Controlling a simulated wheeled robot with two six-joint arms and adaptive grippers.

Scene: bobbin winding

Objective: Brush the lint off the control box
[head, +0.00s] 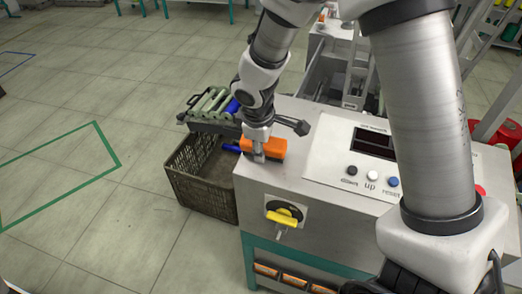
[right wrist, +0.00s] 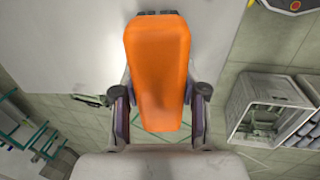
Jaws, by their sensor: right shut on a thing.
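The control box (head: 315,215) is a grey metal cabinet with a pale sloped panel (head: 325,160) on top, bearing a dark display and black, white and blue buttons. My right gripper (head: 259,155) is over the top's left edge, shut on an orange brush (head: 268,147). In the right wrist view the orange brush (right wrist: 157,75) lies between the two fingers (right wrist: 157,100), its body covering part of the pale surface behind. Its bristles are hidden, and I cannot tell whether they touch the top. No lint can be made out. My left gripper is not in view.
A yellow rotary switch (head: 285,213) sticks out of the box's front. A red button (head: 480,191) is at the right. The tiled floor at left is clear.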

